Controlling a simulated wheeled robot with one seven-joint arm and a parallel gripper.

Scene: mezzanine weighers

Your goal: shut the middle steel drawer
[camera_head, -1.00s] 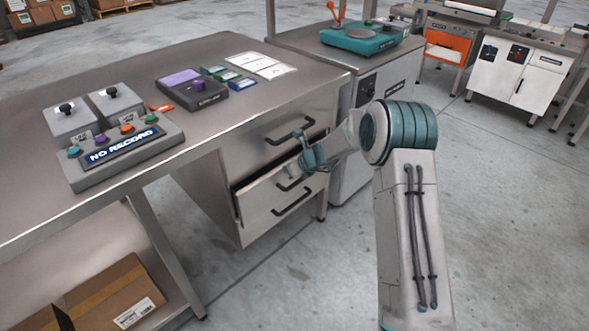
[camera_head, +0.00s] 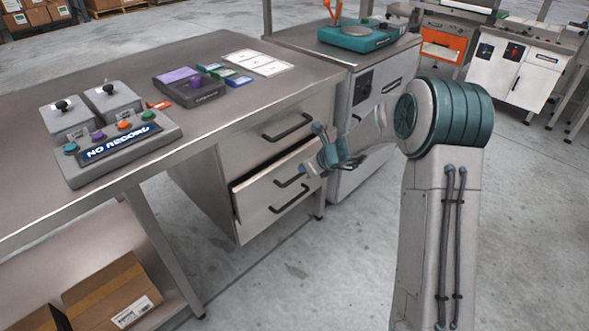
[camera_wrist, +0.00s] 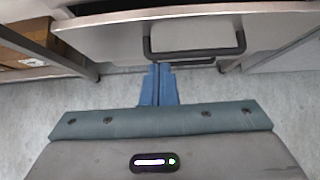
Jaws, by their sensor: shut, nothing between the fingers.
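The middle steel drawer (camera_head: 255,198) stands partly open below the desk top, with a dark gap along its upper left edge. Its front and dark bar handle (camera_wrist: 195,53) fill the upper part of the wrist view. My gripper (camera_head: 306,170) is in front of the drawer's right part in the head view and hides some of it. In the wrist view my blue fingers (camera_wrist: 158,68) are shut together, empty, and point towards the drawer front near the left end of the handle. I cannot tell whether they touch it.
The top drawer (camera_head: 290,122) above looks closed. Another dark handle (camera_head: 289,199) shows lower down. A steel cabinet (camera_head: 365,130) with a teal scale (camera_head: 357,36) stands just right. A cardboard box (camera_head: 112,292) lies on the lower shelf at left. Floor in front is clear.

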